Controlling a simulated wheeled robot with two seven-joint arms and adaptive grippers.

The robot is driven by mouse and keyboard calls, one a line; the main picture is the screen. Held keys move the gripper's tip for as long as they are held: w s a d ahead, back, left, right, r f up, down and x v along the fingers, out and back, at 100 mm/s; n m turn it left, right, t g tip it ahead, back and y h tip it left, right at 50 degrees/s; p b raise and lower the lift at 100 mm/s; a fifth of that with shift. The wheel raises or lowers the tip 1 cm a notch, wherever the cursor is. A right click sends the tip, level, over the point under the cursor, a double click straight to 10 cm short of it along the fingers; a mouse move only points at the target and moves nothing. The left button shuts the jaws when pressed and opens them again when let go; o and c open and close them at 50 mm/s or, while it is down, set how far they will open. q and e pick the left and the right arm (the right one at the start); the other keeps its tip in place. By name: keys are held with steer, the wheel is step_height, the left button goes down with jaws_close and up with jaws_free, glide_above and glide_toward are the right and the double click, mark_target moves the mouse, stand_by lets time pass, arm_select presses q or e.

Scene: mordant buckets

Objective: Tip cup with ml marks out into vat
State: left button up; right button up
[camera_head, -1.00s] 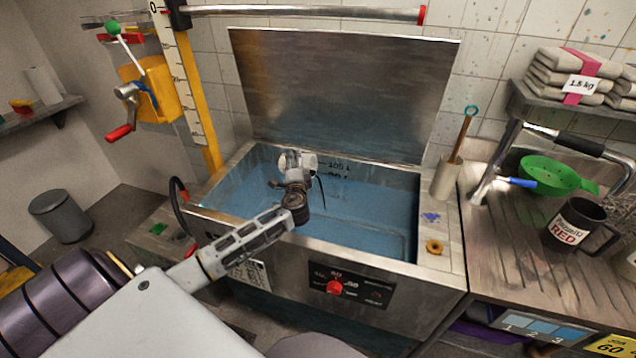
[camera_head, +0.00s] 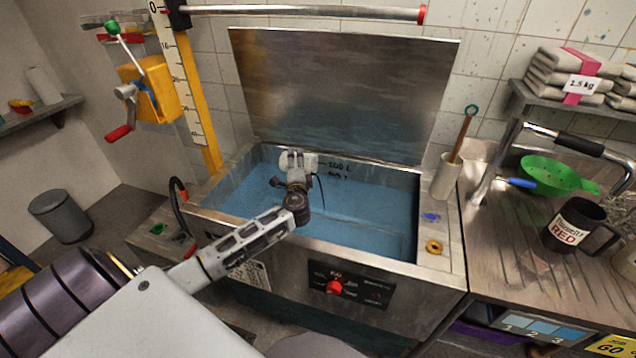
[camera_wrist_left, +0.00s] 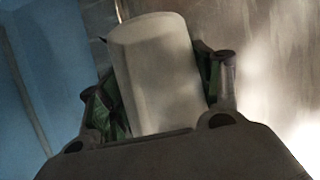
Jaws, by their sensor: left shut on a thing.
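The vat (camera_head: 428,298) is a steel tank with blue liquid in it and its lid raised at the back. My left gripper (camera_head: 298,160) is above the liquid, towards the back of the vat. In the left wrist view, its fingers (camera_wrist_left: 160,85) are shut on a pale, whitish cup (camera_wrist_left: 157,70). The side of the cup that shows has no readable marks. Its mouth and contents are hidden, and I cannot tell how far it is tilted. In the head view the cup is mostly hidden by the gripper. My right gripper is out of view.
The raised lid (camera_head: 340,95) stands behind the vat. A holder with a wooden-handled tool (camera_head: 447,178) and a brass ring (camera_head: 433,247) are on the right rim. A dark mug (camera_head: 578,228) and green strainer (camera_head: 550,175) are on the drainboard. A yellow crank unit (camera_head: 150,90) is at left.

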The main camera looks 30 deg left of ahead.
arm_select(q)
steer(key=shift+s+a, duration=0.25)
steer(key=shift+a, duration=0.2)
steer(key=shift+w+d+r+m, duration=0.15)
steer(key=shift+w+d+m, duration=0.15)
steer(key=shift+d, duration=0.25)
steer(key=shift+s, duration=0.1)
steer(key=shift+s+a+f+n, duration=0.1)
steer(key=shift+a+f+n, duration=0.2)
steer(key=shift+n, duration=0.2)
steer(key=shift+s+a+f+n+g, duration=0.15)
steer(key=shift+a+f+n+g, duration=0.15)
steer(key=shift+a+f+n, duration=0.35)
steer(key=shift+a+n+h, duration=0.1)
steer(key=shift+n+h, duration=0.15)
steer(key=shift+h, duration=0.15)
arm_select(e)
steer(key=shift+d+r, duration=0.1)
